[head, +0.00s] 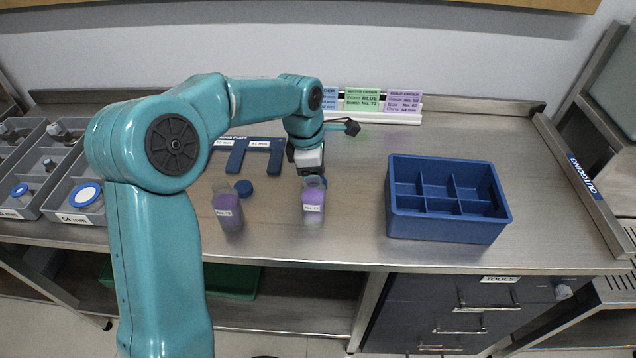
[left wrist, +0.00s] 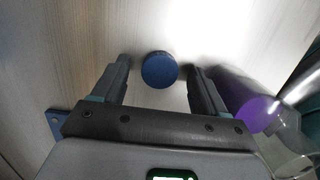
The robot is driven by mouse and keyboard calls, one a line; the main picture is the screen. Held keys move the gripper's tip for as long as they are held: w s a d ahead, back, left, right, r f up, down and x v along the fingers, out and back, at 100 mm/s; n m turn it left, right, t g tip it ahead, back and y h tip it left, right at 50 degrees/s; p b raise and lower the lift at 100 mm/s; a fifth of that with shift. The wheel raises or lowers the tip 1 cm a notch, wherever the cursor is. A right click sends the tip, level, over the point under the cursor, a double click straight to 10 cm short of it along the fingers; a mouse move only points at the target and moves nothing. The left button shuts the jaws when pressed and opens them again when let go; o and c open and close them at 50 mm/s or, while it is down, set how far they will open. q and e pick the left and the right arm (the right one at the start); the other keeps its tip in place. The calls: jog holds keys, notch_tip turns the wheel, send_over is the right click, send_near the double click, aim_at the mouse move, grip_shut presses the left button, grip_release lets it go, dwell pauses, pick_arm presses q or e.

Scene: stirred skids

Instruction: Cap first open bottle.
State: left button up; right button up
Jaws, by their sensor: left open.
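Two clear bottles with purple contents stand on the steel bench, a left bottle (head: 228,209) and a right bottle (head: 313,204); both necks look uncapped. A blue cap (head: 244,187) lies beside the left bottle. Another blue cap (head: 322,181) shows partly behind the right bottle. My left gripper (head: 309,172) points down just behind the right bottle, its fingertips partly hidden. In the left wrist view, the open fingers (left wrist: 159,64) have a blue cap (left wrist: 159,70) between them, with gaps on both sides. A purple bottle (left wrist: 245,105) lies close outside the right finger. My right gripper is not in view.
A blue divided crate (head: 447,225) with empty compartments stands to the right. Grey bins (head: 60,215) with capped items are at the left. A blue slotted plate (head: 255,158) lies behind the bottles. Order cards (head: 362,101) stand at the back. Bench between bottles and crate is clear.

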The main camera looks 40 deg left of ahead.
pick_arm(q)
jog(key=c, duration=1.1)
notch_tip(320, 180, up, 20)
jog(key=p, duration=0.4)
